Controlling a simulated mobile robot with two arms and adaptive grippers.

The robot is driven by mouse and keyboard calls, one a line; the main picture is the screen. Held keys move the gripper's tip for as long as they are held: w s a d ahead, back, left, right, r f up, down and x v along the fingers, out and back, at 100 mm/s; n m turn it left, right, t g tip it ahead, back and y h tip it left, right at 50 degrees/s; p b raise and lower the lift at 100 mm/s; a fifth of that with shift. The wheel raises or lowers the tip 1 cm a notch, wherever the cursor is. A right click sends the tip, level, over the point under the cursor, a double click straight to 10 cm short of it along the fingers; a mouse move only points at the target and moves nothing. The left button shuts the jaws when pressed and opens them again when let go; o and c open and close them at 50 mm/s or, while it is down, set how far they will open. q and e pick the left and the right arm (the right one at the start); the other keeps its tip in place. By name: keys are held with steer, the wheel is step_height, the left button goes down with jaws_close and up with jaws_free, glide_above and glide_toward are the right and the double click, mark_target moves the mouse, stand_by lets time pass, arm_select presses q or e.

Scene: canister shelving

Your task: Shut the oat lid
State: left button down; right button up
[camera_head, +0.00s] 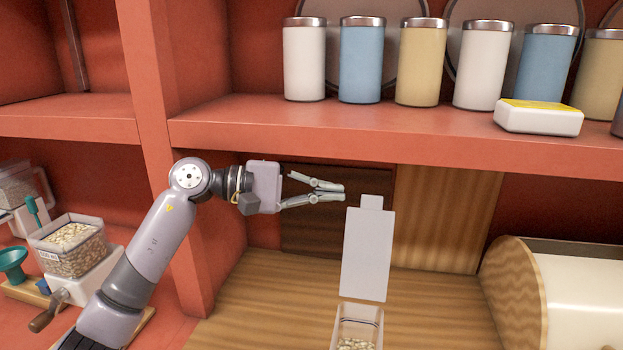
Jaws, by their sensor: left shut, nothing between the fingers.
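An oat canister (358,327) stands on the wooden counter at the bottom of the view. It is clear, with pale flakes inside, and its lower part is cut off by the frame. Its flat grey-white lid (367,254) stands raised, nearly upright, behind the opening, with a small tab at its top. My left gripper (338,192) is shut and empty, just left of the lid's tab and slightly above it. I cannot tell whether the fingertips touch the lid. My right gripper is not in view.
A red shelf (400,131) with several white, blue and tan canisters and a white-yellow box (538,117) runs above. A wooden-ended bread bin (515,296) stands at right. A grain mill (72,250) stands at left, beyond a red upright (185,235).

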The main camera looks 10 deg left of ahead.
arm_select(q)
steer(key=p+x, duration=0.1)
steer(key=x, duration=0.3)
steer(key=shift+w+d+f, duration=0.1)
steer(key=shift+w+d, duration=0.15)
steer(key=shift+d, duration=0.05)
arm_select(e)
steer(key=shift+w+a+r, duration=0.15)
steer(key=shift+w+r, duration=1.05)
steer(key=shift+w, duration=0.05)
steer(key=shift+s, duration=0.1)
